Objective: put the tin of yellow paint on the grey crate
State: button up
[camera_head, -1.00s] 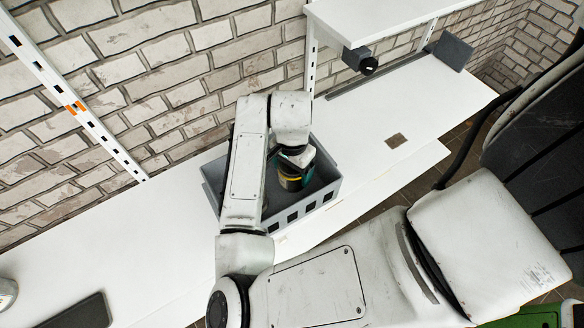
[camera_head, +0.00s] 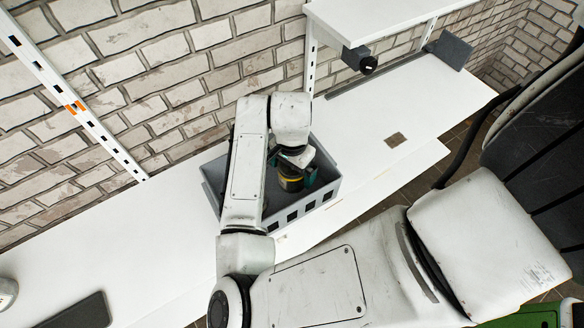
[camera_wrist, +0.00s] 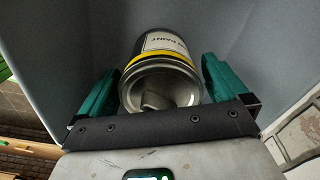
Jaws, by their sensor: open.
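The tin of yellow paint (camera_head: 291,181) is dark with a yellow band and sits inside the grey crate (camera_head: 294,213) on the white shelf. In the wrist view the tin (camera_wrist: 160,65) shows a white label reading "PAINT" and a grey metal end facing the camera. My gripper (camera_head: 299,172) reaches into the crate. In the wrist view its two green fingers (camera_wrist: 160,85) are open, one on each side of the tin, with a gap visible beside it. Whether the tin's far end touches the crate floor is hidden.
The white shelf (camera_head: 110,240) carries a dark flat tablet-like object (camera_head: 82,313) at the lower left and a small brown square (camera_head: 396,140) at the right. A brick wall and a white upright (camera_head: 75,100) stand behind. A higher white shelf (camera_head: 385,18) overhangs at upper right.

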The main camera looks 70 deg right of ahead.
notch_tip(320, 180, up, 12)
jog(key=shift+f, duration=0.1)
